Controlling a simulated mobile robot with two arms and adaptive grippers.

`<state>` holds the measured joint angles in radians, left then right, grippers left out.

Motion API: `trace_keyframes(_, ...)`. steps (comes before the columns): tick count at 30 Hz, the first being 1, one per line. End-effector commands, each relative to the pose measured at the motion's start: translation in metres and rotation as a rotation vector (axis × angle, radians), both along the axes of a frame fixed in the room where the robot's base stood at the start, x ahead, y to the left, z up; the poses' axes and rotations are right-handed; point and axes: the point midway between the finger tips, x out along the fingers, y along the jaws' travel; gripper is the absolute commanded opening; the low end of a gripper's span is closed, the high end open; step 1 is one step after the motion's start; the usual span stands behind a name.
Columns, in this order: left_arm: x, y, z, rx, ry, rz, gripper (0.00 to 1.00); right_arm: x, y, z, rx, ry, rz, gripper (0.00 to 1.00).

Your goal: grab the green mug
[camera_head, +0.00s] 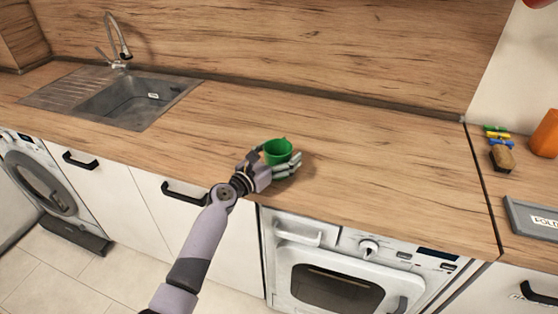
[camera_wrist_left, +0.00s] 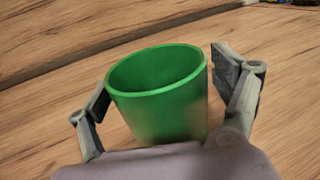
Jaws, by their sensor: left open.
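The green mug (camera_head: 278,151) stands on the wooden countertop, near its front edge and above the oven. It appears upright and empty, and no handle shows. My left gripper (camera_head: 274,164) is open at the mug, with its fingers on either side of it. In the left wrist view the mug (camera_wrist_left: 160,95) sits between the two fingers of the left gripper (camera_wrist_left: 168,105). The right finger is close to the mug's wall; whether either finger touches it I cannot tell. The mug's lower part is hidden by the gripper's palm. My right gripper is not in view.
The countertop (camera_head: 370,165) around the mug is clear. A sink (camera_head: 130,98) with a tap (camera_head: 118,45) lies at the far left. At the right are a sponge (camera_head: 502,158), an orange object (camera_head: 545,134) and a grey tray-like item (camera_head: 530,215). The oven (camera_head: 335,275) is below.

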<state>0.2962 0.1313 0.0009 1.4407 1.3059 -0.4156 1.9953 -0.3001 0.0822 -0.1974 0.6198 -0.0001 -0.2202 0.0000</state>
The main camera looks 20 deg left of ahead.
Motion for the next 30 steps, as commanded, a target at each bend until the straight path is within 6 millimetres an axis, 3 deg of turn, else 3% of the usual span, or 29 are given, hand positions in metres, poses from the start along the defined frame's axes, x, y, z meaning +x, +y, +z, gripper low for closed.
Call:
trace_keyframes(6,0.0007,-0.0005,-0.0002,0.0,0.0,0.0,0.86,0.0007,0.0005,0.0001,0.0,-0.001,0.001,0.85)
trace_keyframes(30,0.0004,-0.0003,-0.0002,0.0,0.0,0.0,0.33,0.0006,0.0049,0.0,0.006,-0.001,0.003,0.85)
